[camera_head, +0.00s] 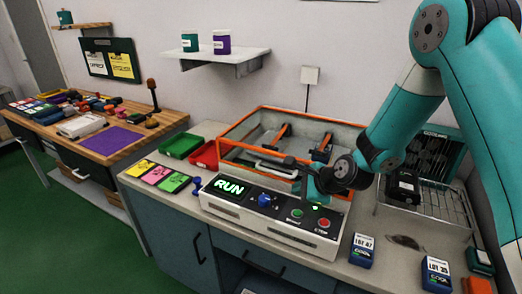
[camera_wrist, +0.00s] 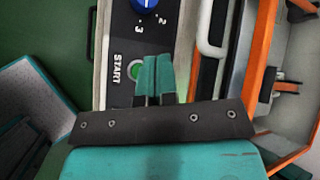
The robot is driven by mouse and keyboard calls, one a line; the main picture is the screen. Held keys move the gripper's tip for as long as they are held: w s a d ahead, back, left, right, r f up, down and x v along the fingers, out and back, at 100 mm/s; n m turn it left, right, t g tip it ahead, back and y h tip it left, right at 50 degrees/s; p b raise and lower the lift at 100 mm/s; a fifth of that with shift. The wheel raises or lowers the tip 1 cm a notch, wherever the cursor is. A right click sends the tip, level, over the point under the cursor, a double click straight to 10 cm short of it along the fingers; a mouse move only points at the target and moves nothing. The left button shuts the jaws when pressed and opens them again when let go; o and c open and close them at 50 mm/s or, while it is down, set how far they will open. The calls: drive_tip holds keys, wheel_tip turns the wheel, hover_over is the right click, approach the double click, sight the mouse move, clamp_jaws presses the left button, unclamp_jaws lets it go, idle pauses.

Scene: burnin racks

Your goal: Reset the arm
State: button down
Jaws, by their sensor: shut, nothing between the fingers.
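My gripper (camera_wrist: 157,76) is shut and empty. In the wrist view its teal fingers lie together over the control panel (camera_wrist: 121,45), just beside the green START button (camera_wrist: 134,71). In the head view my gripper (camera_head: 315,192) is low over the panel, near the green button (camera_head: 297,213). I cannot tell whether the fingertips touch the panel. The panel's display (camera_head: 229,187) reads RUN in green. A blue knob (camera_head: 264,200) and a red button (camera_head: 323,222) sit on the same panel. My arm reaches in from the upper right.
An orange-rimmed bin (camera_head: 262,111) stands behind the panel. A wire rack (camera_head: 448,206) with a dark block (camera_head: 403,187) stands to the right. Labelled blue boxes (camera_head: 362,251) (camera_head: 436,273) stand at the front right. Green (camera_head: 181,146) and red (camera_head: 205,156) trays lie left.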

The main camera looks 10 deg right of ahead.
drive_tip(key=s+a+r+n+g, duration=0.2)
drive_tip(key=s+a+r+n, duration=0.1)
drive_tip(key=s+r+n, duration=0.35)
drive_tip(key=s+a+r+n+g, duration=0.2)
drive_tip(key=s+a+r+n, duration=0.1)
drive_tip(key=s+r+n, duration=0.35)
drive_tip(key=s+r+n+g, duration=0.1)
drive_tip(key=s+r+n, duration=0.1)
drive_tip(key=s+n, duration=0.2)
drive_tip(key=s+d+r+n+g, duration=0.1)
drive_tip(key=s+r+n, duration=0.1)
drive_tip(key=s+n, duration=0.3)
drive_tip(key=s+r+n+g+h, duration=0.1)
drive_tip(key=s+r+n, duration=0.1)
drive_tip(key=s+n, duration=0.3)
drive_tip(key=s, duration=0.3)
drive_tip(key=shift+s+d+r, duration=0.15)
drive_tip(key=shift+d+r, duration=0.15)
drive_tip(key=shift+r, duration=0.1)
